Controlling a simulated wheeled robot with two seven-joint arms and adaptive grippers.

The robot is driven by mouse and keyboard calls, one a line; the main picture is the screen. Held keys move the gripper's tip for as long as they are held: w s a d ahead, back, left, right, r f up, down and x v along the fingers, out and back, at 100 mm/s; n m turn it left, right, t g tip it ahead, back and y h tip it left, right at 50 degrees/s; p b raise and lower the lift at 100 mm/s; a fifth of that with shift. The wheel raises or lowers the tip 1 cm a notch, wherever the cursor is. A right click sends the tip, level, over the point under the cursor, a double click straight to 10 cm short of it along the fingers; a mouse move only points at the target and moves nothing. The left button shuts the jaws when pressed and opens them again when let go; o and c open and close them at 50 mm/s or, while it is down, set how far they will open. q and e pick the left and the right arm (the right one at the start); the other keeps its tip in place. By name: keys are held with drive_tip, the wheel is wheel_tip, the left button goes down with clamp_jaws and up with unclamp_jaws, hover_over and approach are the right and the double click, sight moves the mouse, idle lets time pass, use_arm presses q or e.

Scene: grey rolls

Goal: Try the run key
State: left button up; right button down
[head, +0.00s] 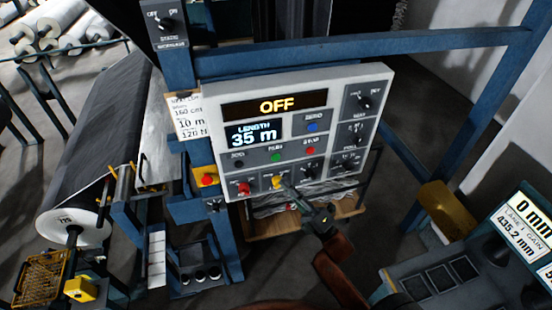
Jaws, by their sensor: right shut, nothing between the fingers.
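A light grey control panel (375,75) hangs on a blue frame, its upper display (279,105) reading OFF. The length display (254,134) reads 35 m. A green key (276,157), with a small label that seems to read RUN, sits mid-panel between a dark jog key (238,163) and a red stop key (311,151). My right gripper (291,190) is shut and empty, its tip at the panel's lower edge just below and right of a yellow knob (277,182). I cannot tell if it touches. The left gripper is out of view.
A red button on a yellow box (207,180) sits left of the panel, and a red button (243,188) at its lower left. A console (440,285) fills the lower right. Blue rails (370,47) cross above.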

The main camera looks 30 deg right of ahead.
sight(276, 158)
drive_tip(key=shift+w+d+b, duration=0.25)
drive_tip(key=shift+w+d, duration=0.05)
drive_tip(key=shift+w, duration=0.95)
drive_tip(key=shift+w+d+b, duration=0.2)
drive_tip(key=shift+w+d, duration=0.15)
drive_tip(key=shift+w, duration=0.95)
drive_tip(key=shift+w+d+b, duration=0.25)
drive_tip(key=shift+w+d, duration=0.05)
drive_tip(key=shift+w, duration=0.95)
drive_tip(key=shift+w, duration=0.15)
drive_tip(key=shift+w+d, duration=0.1)
drive_tip(key=shift+w, duration=0.15)
drive_tip(key=shift+w+d+b, duration=0.1)
drive_tip(key=shift+w+b, duration=0.3)
drive_tip(key=shift+s, duration=0.15)
drive_tip(key=shift+s+a, duration=0.2)
drive_tip(key=shift+s, duration=0.5)
